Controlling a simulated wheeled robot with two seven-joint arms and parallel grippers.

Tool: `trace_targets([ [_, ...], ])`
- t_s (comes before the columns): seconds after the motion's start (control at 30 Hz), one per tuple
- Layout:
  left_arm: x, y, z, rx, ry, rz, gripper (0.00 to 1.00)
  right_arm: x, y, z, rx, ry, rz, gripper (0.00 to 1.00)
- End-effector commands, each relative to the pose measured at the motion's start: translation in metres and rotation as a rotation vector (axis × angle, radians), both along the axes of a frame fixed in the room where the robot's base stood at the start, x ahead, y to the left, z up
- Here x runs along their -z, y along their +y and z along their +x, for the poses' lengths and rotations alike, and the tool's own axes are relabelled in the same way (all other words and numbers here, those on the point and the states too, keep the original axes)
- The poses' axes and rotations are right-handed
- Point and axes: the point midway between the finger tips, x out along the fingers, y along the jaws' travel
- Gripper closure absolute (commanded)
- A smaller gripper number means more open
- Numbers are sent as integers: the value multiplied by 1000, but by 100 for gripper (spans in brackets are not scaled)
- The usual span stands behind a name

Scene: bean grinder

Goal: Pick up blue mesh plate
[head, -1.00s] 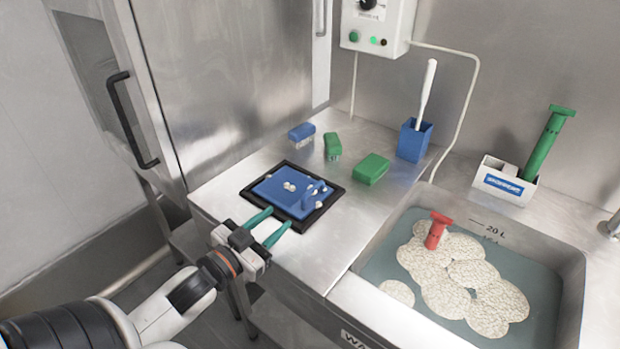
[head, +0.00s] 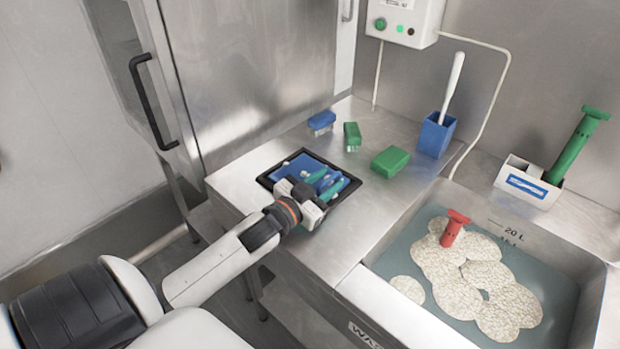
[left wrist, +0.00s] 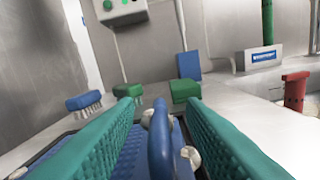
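The blue mesh plate (head: 290,168) lies in a black square frame (head: 263,181) on the steel counter, with some whitish lumps on it. It also shows low in the left wrist view (left wrist: 127,163), with its raised blue handle (left wrist: 160,143) in the middle. My left gripper (head: 323,180) is over the plate. Its two green fingers are open, one on each side of the handle, and a gap shows on both sides in the left wrist view (left wrist: 162,122). The gripper body hides part of the plate in the head view. My right gripper is not in view.
Behind the plate are a blue brush (head: 321,121), a green brush (head: 352,135), a green block (head: 390,161) and a blue holder (head: 436,135) with a white-handled tool. A sink (head: 585,290) with pale discs and a red tool (head: 453,228) is at right.

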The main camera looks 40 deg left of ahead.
Motion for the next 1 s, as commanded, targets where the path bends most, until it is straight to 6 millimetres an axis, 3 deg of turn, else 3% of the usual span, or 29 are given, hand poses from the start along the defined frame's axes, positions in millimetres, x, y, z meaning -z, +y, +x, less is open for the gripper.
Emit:
trace_targets([
  [0.13, 0, -1, 16, 0, 0, 0, 63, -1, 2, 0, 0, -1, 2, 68],
  [0.4, 0, -2, 19, 0, 1, 0, 63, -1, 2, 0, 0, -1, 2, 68],
  [0.63, 0, -2, 19, 0, 1, 0, 99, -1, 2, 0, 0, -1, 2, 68],
  [1.0, -4, -1, 19, 0, -1, 2, 100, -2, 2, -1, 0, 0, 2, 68],
])
